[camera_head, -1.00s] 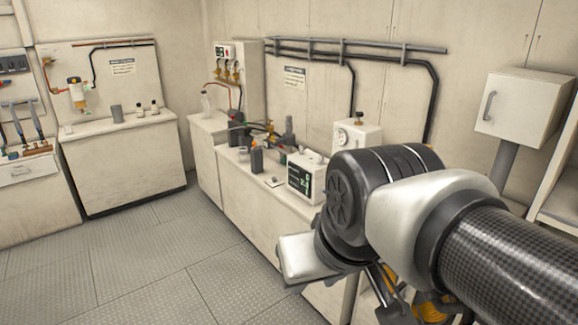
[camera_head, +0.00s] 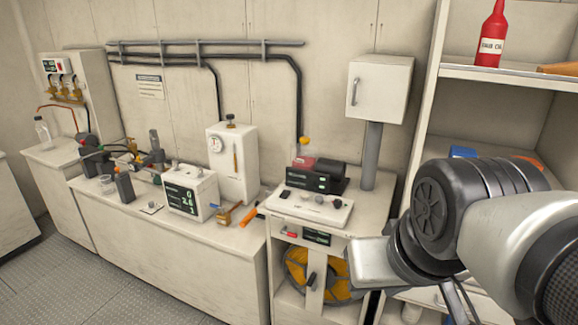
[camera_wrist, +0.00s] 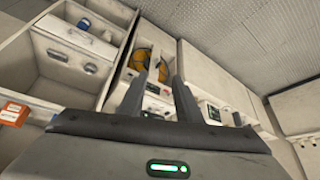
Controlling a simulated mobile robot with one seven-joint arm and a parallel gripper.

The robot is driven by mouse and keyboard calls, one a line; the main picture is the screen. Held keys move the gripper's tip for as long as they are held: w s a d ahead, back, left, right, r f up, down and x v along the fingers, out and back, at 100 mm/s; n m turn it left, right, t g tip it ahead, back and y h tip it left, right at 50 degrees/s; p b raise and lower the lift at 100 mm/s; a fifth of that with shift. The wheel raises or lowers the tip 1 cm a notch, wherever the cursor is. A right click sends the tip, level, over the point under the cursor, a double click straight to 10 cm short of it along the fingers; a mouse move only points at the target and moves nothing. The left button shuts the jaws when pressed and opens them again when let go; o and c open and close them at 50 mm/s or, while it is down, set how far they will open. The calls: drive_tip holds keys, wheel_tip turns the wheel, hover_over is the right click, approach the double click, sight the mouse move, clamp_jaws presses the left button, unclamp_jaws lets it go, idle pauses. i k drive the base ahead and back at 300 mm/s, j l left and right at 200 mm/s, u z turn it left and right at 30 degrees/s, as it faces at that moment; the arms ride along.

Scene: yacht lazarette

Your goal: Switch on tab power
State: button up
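No label reading "tab power" can be made out in any view. On the cart (camera_head: 328,234) at the right, a white panel (camera_head: 312,208) carries small dark knobs or switches. Behind it sits a dark unit with a lit display (camera_head: 306,180) and a red part. A lower display (camera_head: 316,236) with a red element is on the cart's front. On the bench to the left stands a white box with a numeric display (camera_head: 183,198). My gripper (camera_wrist: 160,88) is open and empty, its two fingers apart in the wrist view. My arm hides part of the right side in the head view.
A coiled yellow hose (camera_head: 303,272) is in the cart's lower bay. A white gauge cabinet (camera_head: 233,165) stands on the long bench (camera_head: 160,245). A wall box (camera_head: 380,88) and a shelf unit (camera_head: 425,120) are at the right. Floor (camera_head: 85,285) is clear at lower left.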

sight(284, 194)
drive_tip(key=i+l+u, duration=0.15)
drive_tip(key=i+u, duration=0.15)
drive_tip(key=i, duration=0.85)
